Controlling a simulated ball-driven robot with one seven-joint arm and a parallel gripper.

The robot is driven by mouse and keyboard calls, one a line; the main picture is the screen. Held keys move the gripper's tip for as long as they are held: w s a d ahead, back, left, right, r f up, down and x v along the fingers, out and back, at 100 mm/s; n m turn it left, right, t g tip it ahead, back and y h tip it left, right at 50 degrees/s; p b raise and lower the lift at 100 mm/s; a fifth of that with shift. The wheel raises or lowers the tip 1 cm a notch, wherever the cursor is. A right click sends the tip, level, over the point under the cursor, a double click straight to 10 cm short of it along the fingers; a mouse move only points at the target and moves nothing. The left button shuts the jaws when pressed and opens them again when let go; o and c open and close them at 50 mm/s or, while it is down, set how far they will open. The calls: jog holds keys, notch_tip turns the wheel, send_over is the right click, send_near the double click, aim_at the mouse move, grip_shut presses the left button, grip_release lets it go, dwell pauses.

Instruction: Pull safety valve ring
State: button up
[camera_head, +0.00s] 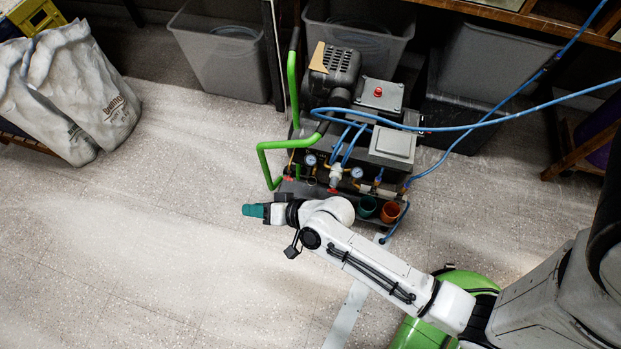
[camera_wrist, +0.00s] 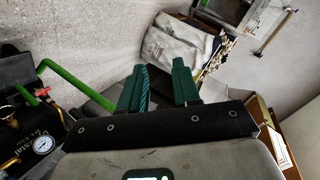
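A dark air compressor (camera_head: 345,130) with a green tube handle (camera_head: 272,148) stands on the floor at the upper middle of the head view. Two pressure gauges (camera_head: 357,172) sit on its front among hoses and fittings. I cannot make out the safety valve ring in either view. My gripper (camera_head: 253,211) is just in front of the compressor's left end, pointing left. In the wrist view, its two green fingers (camera_wrist: 158,78) stand apart with nothing between them. That view shows a gauge (camera_wrist: 43,145) and the green handle (camera_wrist: 75,86) to the left of the fingers.
Grey bins (camera_head: 222,55) stand behind the compressor. Blue hoses (camera_head: 470,125) run from it to the upper right. White sacks (camera_head: 75,90) lie at the upper left. The floor at left is clear.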

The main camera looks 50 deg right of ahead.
jog(key=d+f+m+t+h+b, duration=0.1)
jog(key=d+f+m+h+b, duration=0.15)
jog(key=f+m, duration=0.2)
jog(key=w+d+f+m+t+h+b, duration=0.1)
jog(key=d+f+m+h+b, duration=0.1)
jog(key=f+m+h+b, duration=0.3)
jog(key=d+f+m+t+h+b, duration=0.1)
jog(key=d+f+m+t+b, duration=0.1)
jog(key=f, duration=0.5)
jog(key=s+d+f+m+g+h+b, duration=0.55)
jog(key=s+d+f+m+h, duration=0.3)
jog(key=f, duration=0.25)
jog(key=b+x, duration=0.4)
jog(key=x, duration=0.6)
jog(key=shift+w+f+y, duration=0.25)
jog(key=shift+w+y, duration=0.15)
jog(key=shift+w, duration=0.15)
jog(key=shift+t, duration=0.25)
grip_shut()
